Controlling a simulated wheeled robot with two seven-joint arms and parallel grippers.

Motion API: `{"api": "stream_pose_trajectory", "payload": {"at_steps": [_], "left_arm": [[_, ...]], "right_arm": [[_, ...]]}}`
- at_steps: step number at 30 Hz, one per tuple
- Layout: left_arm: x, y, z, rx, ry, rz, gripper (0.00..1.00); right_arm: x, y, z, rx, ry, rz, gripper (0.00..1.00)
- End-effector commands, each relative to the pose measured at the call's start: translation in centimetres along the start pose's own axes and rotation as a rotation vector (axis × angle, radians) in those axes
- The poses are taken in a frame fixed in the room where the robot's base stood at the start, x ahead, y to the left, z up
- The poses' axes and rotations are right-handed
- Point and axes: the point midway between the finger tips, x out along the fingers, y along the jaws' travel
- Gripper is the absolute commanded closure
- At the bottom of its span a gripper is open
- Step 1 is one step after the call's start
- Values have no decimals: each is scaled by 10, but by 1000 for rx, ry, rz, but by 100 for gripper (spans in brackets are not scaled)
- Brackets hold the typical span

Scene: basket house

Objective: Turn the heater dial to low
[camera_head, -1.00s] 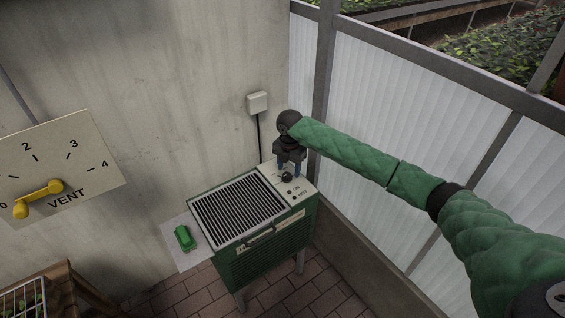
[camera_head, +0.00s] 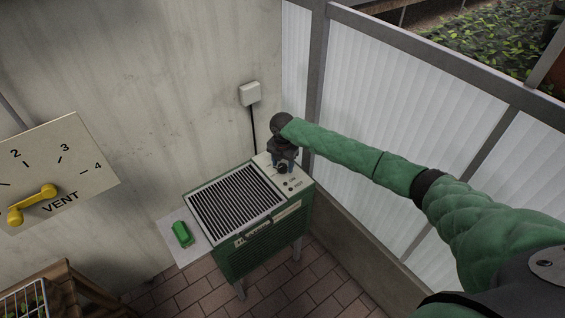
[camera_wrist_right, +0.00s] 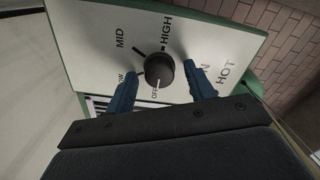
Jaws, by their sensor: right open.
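The green heater (camera_head: 262,246) stands against the wall, with a pale control panel (camera_head: 301,184) at its right end. The round black dial (camera_wrist_right: 159,70) shows clearly in the right wrist view, with OFF, LOW, MID and HIGH marked around it. Its white line points down toward OFF. My right gripper (camera_wrist_right: 163,87) is open, with one blue finger on each side of the dial's lower part. I see a gap on both sides, and cannot tell finger depth. In the head view my right gripper (camera_head: 281,163) is over the panel and mostly hides the dial. My left gripper is out of view.
A green object (camera_head: 182,234) lies on a pale shelf left of the heater. A VENT panel (camera_head: 88,178) with a yellow handle is on the left wall. A white wall box (camera_head: 249,93) with a cable is behind. A ribbed translucent wall (camera_head: 400,85) stands at the right.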

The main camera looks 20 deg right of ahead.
Motion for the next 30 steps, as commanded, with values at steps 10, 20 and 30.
{"api": "stream_pose_trajectory", "payload": {"at_steps": [10, 20, 30], "left_arm": [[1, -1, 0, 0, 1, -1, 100], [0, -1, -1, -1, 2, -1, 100], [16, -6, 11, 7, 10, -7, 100]], "right_arm": [[1, 0, 0, 0, 0, 1, 62], [0, 0, 0, 6, 1, 1, 90], [-2, 1, -1, 139, 3, 2, 90]]}}
